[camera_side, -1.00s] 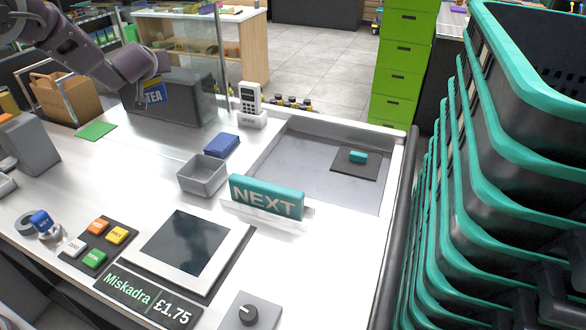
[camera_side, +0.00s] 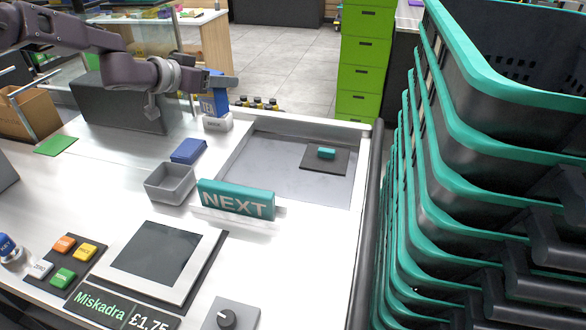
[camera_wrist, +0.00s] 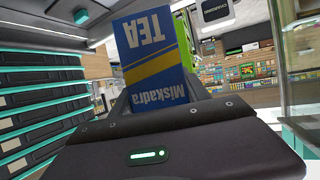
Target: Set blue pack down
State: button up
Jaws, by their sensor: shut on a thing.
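The blue tea pack (camera_side: 211,103), with a yellow band, is held by my gripper (camera_side: 216,83) above the counter's back edge in the side view. My gripper is shut on it. The pack is in front of the card reader and hides most of it; whether they touch I cannot tell. In the wrist view the pack (camera_wrist: 156,62) fills the middle, its "TEA" and "Miskadra" lettering upside down. Part of the pack is hidden behind my fingers.
The card reader's white base (camera_side: 217,124) shows below the pack. A dark blue stack (camera_side: 188,151), a grey open tray (camera_side: 170,184) and the NEXT bar (camera_side: 236,199) stand nearby. A recessed grey area (camera_side: 270,170) lies right. Green-rimmed baskets (camera_side: 470,140) tower at right.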

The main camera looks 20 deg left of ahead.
jog(key=s+d+f+m+g+h, duration=0.1)
jog(key=d+f, duration=0.1)
jog(key=f, duration=0.4)
jog(key=s+d+f+m+g+h, duration=0.1)
jog(key=d+f+m+h, duration=0.1)
jog(key=f, duration=0.4)
jog(key=s+d+f+m+g+h, duration=0.1)
jog(key=s+d+f+m+h, duration=0.1)
jog(key=f, duration=0.4)
jog(key=o, duration=1.6)
jog(key=shift+f, duration=0.1)
jog(key=shift+c, duration=0.2)
